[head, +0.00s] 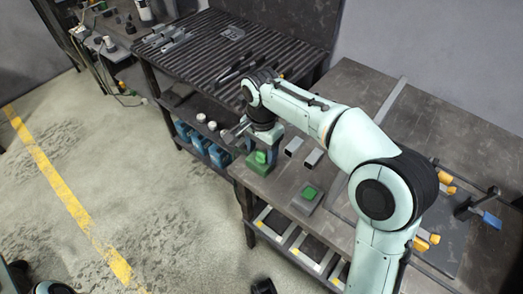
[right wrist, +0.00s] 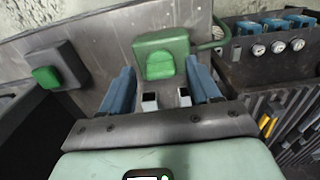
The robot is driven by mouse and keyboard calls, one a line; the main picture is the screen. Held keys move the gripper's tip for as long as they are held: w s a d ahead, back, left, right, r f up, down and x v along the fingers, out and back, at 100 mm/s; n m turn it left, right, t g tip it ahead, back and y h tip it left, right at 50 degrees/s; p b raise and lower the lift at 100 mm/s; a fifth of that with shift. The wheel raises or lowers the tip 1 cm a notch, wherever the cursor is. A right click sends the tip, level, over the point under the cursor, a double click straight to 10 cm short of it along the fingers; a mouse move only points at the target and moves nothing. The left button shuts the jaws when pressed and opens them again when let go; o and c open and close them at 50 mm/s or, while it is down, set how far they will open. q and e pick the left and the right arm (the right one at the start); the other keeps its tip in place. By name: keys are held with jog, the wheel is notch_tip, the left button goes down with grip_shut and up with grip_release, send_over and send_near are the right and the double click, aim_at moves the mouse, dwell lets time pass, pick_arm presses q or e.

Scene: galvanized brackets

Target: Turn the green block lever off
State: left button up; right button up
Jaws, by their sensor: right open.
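The green block (head: 259,163) sits at the left front corner of the right-hand workbench, with a brighter green lever on it. In the right wrist view the block (right wrist: 163,42) is straight ahead, and its lever (right wrist: 160,66) shows between the two blue fingers. My right gripper (head: 260,145) is open above and beside the block. In the right wrist view my right gripper (right wrist: 160,72) has its fingers apart on either side of the lever. I cannot tell whether they touch it. My left gripper does not show.
A grey box with a green lever (head: 308,193) stands nearby on the bench. Two grey tube pieces (head: 294,146) (head: 314,157) lie close to my right gripper. A slatted table (head: 190,55) stands behind. Yellow-handled tools (head: 446,179) lie at the right.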

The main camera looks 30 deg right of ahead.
jog(key=shift+f, duration=0.2)
jog(key=shift+c, duration=0.3)
jog(key=c, duration=1)
